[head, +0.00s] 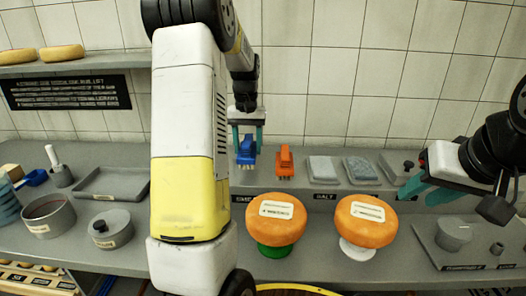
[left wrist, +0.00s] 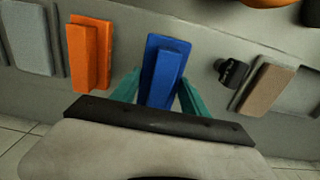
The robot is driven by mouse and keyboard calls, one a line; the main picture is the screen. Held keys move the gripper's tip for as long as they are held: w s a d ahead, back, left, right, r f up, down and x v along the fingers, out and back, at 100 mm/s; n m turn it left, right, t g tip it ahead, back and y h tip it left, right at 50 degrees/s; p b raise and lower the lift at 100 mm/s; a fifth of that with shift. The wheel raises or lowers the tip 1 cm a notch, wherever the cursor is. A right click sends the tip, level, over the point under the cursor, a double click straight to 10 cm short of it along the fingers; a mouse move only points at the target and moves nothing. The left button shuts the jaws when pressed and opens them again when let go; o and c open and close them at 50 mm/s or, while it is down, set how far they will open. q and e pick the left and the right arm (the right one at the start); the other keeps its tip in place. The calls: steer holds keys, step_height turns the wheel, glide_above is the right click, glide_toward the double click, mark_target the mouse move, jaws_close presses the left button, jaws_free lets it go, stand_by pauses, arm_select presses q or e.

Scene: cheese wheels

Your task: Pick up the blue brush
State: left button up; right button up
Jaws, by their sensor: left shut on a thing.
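The blue brush (head: 246,152) is at the back of the counter, bristles down, left of the orange brush (head: 284,162). My left gripper (head: 247,140) is above it with its teal fingers on either side, shut on the blue brush. In the left wrist view the blue brush (left wrist: 162,72) sits between the two fingers (left wrist: 160,95), with the orange brush (left wrist: 90,55) apart to the left. Whether the bristles touch the shelf is hard to tell. My right gripper (head: 408,180) is at the right, teal fingers partly hidden by its own body, with nothing seen in it.
Two orange cheese wheels stand in front, one on a green stand (head: 275,252), one on a white stand (head: 358,250). Grey pads (head: 325,168) lie right of the orange brush. A tray (head: 112,184) and round pots (head: 48,215) are at left. My left arm hides the counter's middle-left.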

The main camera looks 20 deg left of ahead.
arm_select(q)
steer(key=s+d, duration=0.3)
steer(key=s, duration=0.4)
steer(key=s+d+r, duration=0.1)
steer(key=s+d, duration=0.2)
steer(key=s, duration=0.4)
steer(key=shift+s+r, duration=0.15)
steer(key=shift+s, duration=0.25)
steer(key=o, duration=0.8)
steer(key=c, duration=0.4)
